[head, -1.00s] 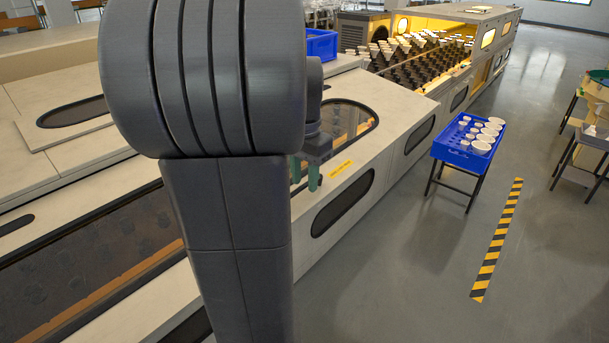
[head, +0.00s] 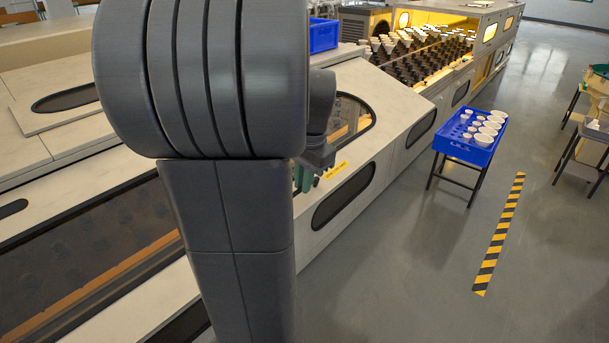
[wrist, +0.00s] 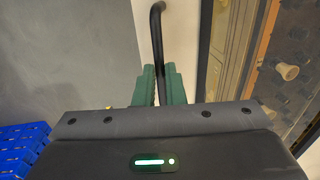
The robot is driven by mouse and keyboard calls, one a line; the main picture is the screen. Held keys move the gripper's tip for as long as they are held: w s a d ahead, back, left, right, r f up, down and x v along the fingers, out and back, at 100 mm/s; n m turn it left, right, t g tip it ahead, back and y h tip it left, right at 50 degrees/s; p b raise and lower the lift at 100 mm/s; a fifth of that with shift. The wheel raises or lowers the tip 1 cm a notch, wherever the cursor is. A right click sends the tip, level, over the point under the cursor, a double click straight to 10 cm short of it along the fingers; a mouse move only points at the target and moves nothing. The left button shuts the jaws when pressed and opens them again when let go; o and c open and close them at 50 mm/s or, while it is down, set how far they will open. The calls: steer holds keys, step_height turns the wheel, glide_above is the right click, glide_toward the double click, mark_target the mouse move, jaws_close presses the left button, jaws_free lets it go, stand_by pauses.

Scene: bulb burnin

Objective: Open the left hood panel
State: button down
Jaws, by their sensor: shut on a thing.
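The hood panel (head: 395,88) is pale, with a rounded dark window, and lies on the long machine beyond my arm. My arm hides its left part, and I cannot tell whether it is raised. In the wrist view a black bar handle (wrist: 157,25) runs along the panel's pale edge (wrist: 185,35). My gripper (wrist: 160,75) has its green fingers shut on the handle, one on each side. In the head view the gripper (head: 303,178) shows only partly, low beside my arm, near a yellow label (head: 336,170).
An open bay with rows of bulbs (head: 420,60) is lit at the back. A blue crate (head: 323,35) sits on the machine. Striped floor tape (head: 498,235) crosses free floor at right.

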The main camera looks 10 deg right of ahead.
steer(key=shift+f, duration=0.15)
steer(key=c, duration=1.5)
jaws_free()
steer(key=r, duration=0.4)
steer(key=s+r, duration=0.1)
steer(key=r, duration=0.4)
steer(key=d+r+p, duration=0.1)
steer(key=r, duration=0.3)
steer(key=shift+s+d+r, duration=0.1)
steer(key=shift+s+r, duration=0.15)
steer(key=shift+r, duration=0.15)
